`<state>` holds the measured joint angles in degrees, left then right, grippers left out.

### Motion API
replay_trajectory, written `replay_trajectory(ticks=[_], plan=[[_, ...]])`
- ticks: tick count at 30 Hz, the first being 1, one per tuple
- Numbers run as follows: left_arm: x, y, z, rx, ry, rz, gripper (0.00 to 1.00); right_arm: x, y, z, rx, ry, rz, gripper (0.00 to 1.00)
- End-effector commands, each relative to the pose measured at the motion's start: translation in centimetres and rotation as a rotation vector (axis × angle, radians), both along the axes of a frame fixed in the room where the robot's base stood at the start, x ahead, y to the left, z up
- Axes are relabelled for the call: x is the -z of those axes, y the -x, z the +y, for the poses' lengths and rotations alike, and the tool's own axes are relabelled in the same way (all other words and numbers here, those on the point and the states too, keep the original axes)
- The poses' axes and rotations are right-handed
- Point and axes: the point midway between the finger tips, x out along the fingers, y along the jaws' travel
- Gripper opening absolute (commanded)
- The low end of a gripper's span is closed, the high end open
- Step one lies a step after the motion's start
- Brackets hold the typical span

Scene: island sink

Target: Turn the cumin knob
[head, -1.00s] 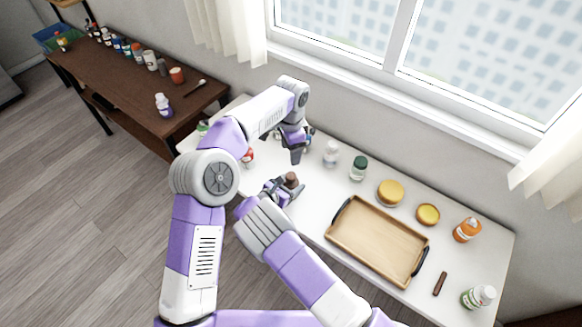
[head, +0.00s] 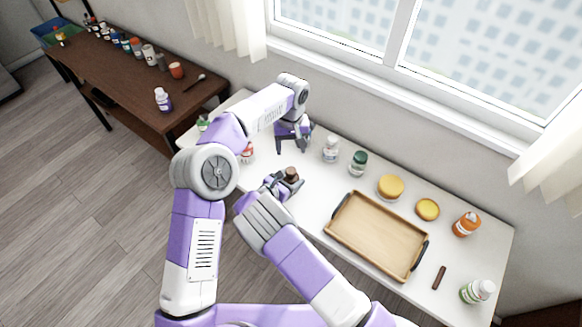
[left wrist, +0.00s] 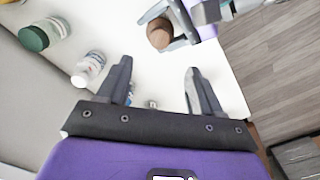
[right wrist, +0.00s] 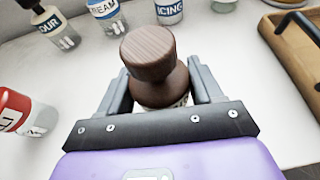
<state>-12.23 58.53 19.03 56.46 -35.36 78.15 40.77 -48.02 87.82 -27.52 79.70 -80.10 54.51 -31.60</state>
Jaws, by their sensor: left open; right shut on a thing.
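A small bottle with a dark brown wooden knob (head: 291,174) is held in my right gripper (head: 282,187) above or on the white table. In the right wrist view the knob (right wrist: 148,52) rises above the fingers, which close around the bottle's narrower part below it. Its label is mostly hidden, so I cannot read cumin on it. My left gripper (head: 293,148) is open and empty, pointing down behind the held bottle. In the left wrist view the brown knob (left wrist: 160,33) is beyond the open fingers (left wrist: 157,82), apart from them.
A white-capped bottle (head: 331,150), a green-capped bottle (head: 358,163) and yellow-lidded jars (head: 390,188) stand along the back. A wooden tray (head: 338,238) lies to the right. The dark side table (head: 190,105) is farther left.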

Motion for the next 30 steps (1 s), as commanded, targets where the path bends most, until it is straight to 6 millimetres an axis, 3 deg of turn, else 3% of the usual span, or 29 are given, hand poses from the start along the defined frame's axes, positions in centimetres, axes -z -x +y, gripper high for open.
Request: replay_trajectory(ticks=[9,15,21,30], plan=[[6.3,0.1,0.0,0.003,0.000,0.005,0.66,0.0,0.0,0.0,0.000,0.001,-0.001,0.31],[9.5,0.1,-0.1,0.005,0.001,0.004,0.66,0.0,0.0,0.0,0.000,0.001,-0.001,0.31],[10.9,0.1,0.0,0.004,0.001,0.001,0.66,0.0,0.0,0.0,0.000,0.001,-0.001,0.31],[11.0,0.0,0.0,0.004,0.001,0.001,0.64,0.0,0.0,0.0,0.000,0.001,-0.001,0.31]])
